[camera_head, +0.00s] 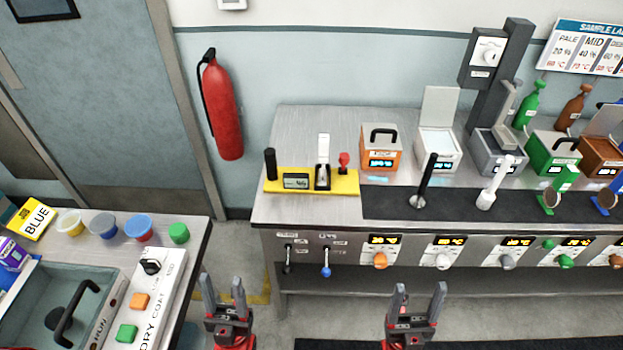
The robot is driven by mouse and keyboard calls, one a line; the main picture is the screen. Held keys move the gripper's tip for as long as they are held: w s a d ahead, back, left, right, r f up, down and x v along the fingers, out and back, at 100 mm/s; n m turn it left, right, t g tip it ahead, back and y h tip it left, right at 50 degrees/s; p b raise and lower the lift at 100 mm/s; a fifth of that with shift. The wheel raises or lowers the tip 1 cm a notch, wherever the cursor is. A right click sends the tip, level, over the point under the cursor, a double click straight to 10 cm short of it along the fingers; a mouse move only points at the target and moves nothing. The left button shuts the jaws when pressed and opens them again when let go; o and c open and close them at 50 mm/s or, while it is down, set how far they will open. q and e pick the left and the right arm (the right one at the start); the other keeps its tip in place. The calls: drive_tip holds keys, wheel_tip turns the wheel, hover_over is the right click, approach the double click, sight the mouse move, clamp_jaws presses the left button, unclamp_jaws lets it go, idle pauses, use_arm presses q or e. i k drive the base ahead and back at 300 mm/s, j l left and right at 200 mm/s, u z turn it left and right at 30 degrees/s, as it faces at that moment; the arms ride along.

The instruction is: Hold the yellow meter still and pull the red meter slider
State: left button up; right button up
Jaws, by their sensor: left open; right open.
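The yellow meter (338,186) lies flat on the left part of the steel counter. It has a black upright handle (270,164) at its left end, a small display (296,182), a white upright piece in a dark holder (323,160), and a red slider knob (344,160) right of that. My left gripper (222,290) is open and empty, low in the picture in front of the gap between the counters. My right gripper (418,297) is open and empty, in front of the steel counter. Both are well apart from the meter.
An orange box (380,148) stands just right of the meter, with a white open-lidded box (437,145) beyond. A black stick (425,180) stands on the dark mat. Knobs line the counter front (380,260). A sink counter (190,235) is at left; a red extinguisher (222,110) hangs behind.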

sight(344, 158)
drive_tip(key=i+j, duration=0.1)
drive_tip(key=i, duration=0.35)
drive_tip(key=i+j, duration=0.15)
drive_tip(key=i, duration=0.3)
